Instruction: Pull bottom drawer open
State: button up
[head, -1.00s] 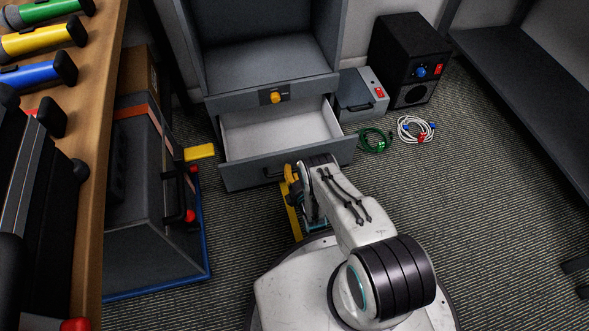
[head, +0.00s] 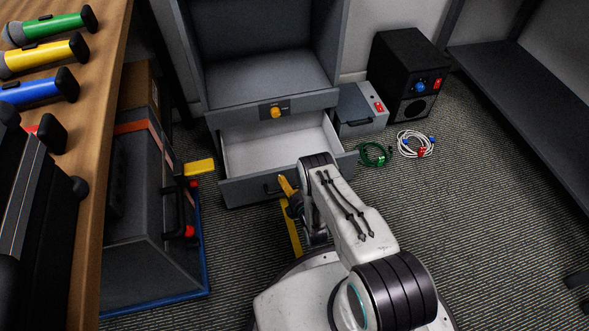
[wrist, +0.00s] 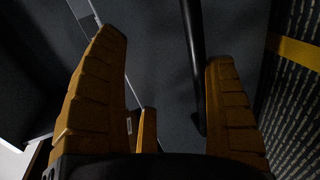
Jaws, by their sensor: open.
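The bottom drawer (head: 240,195) of the grey cabinet stands open, and its pale, empty inside (head: 275,145) shows. Its dark bar handle (head: 272,190) is on the front face, partly hidden by my gripper. My gripper (head: 287,187) is at the right part of the drawer front, close to the handle. In the wrist view, its yellow fingers (wrist: 165,95) are spread apart. A black bar (wrist: 193,65), likely the handle, shows between them, nearer the right finger. No grip on it shows, and its depth between the fingers is hard to tell.
A toolbox (head: 140,225) on a blue-edged base stands left of the drawer. A green cable (head: 375,155) and a white cable (head: 415,144) lie on the floor to its right, before a black speaker box (head: 408,75).

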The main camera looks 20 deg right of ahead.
jog(key=shift+w+r, duration=0.2)
jog(key=shift+r, duration=1.55)
jog(key=shift+w+r, duration=0.15)
jog(key=shift+r, duration=1.55)
jog(key=shift+c, duration=0.7)
